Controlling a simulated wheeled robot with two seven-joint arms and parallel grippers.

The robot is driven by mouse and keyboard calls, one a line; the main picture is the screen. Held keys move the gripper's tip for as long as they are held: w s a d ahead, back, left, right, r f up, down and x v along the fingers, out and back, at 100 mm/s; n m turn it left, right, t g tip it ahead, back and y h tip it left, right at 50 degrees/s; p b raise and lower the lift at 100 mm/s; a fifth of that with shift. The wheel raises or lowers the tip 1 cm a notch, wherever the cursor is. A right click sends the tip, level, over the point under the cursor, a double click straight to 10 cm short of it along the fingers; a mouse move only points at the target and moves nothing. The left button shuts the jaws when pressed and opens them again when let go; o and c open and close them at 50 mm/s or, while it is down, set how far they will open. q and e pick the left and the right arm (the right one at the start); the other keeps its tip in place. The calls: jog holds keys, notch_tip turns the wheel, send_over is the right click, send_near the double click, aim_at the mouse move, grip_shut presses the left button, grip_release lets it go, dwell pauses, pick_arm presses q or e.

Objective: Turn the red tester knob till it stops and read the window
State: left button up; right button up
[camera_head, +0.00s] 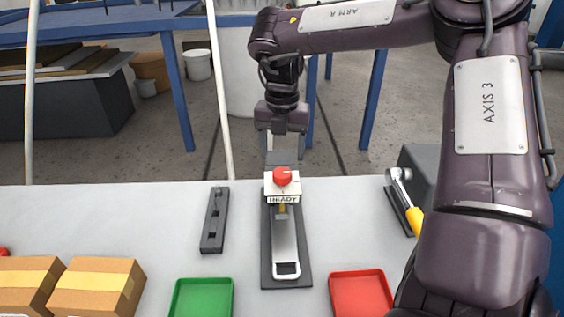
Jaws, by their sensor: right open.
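The red tester knob (283,176) sits on top of a white block on the tester (265,255), near the middle of the table. The window (283,199) on the block's front face reads "READY". My right gripper (284,146) points down, open and empty, above and behind the knob in the picture, and does not appear to touch it. My left gripper is out of view.
A dark slotted bar (215,220) lies left of the tester. A green tray (202,297) and a red tray (361,294) sit at the front. Cardboard boxes (97,287) stand at front left. A yellow-handled tool (413,219) rests in a holder at right.

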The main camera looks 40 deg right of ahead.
aim_at(282, 172)
notch_tip(282, 172, down, 5)
jog(key=shift+f+p, duration=0.1)
jog(key=shift+p, duration=0.4)
jog(key=shift+f, duration=0.35)
